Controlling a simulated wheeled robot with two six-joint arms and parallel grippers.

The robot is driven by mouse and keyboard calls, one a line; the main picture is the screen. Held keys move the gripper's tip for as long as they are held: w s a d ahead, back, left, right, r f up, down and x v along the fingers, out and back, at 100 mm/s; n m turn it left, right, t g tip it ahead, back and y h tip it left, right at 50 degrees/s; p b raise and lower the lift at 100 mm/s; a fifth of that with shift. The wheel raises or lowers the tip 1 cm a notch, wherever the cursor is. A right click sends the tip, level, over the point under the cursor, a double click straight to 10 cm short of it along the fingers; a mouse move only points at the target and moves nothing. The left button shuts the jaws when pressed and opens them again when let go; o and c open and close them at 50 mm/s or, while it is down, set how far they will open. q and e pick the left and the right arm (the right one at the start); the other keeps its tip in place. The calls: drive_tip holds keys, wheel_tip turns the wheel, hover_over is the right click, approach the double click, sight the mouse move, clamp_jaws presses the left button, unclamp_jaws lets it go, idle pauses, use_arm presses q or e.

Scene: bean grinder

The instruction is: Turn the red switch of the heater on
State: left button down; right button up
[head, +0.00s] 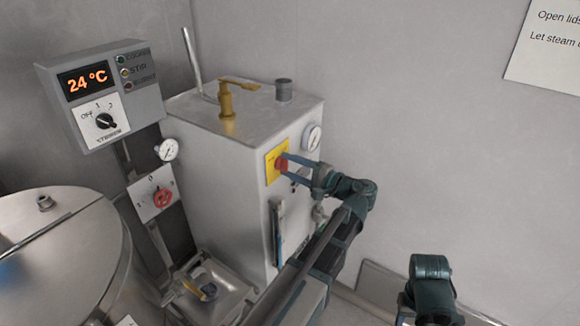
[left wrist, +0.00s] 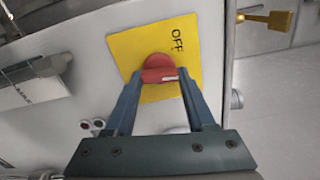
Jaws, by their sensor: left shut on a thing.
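The heater (head: 215,170) is a tall grey metal box in the middle of the head view. The red switch (head: 281,164) sits on a yellow plate (head: 270,172) on its right-hand face. In the left wrist view the red switch (left wrist: 158,66) lies between the fingertips of my left gripper (left wrist: 160,76), which is shut on it. The word OFF shows on the yellow plate beside the switch, and a white mark shows on the knob. In the head view my left gripper (head: 286,162) reaches the switch from the right. My right gripper is not clearly seen.
A pressure gauge (head: 312,137) is close above the gripper. A brass valve (head: 227,100) stands on the heater top. A control box (head: 103,92) reading 24 °C, a red valve knob (head: 163,198) and a large metal vessel (head: 65,255) are at the left.

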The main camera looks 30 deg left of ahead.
use_arm(q)
drive_tip(key=shift+f+m, duration=0.15)
drive_tip(key=shift+m, duration=3.45)
drive_tip(key=shift+s, duration=0.1)
drive_tip(key=shift+c, duration=1.2)
unclamp_jaws()
drive_tip(key=s+d, duration=0.1)
drive_tip(key=d, duration=1.2)
drive_tip(key=shift+d, duration=0.4)
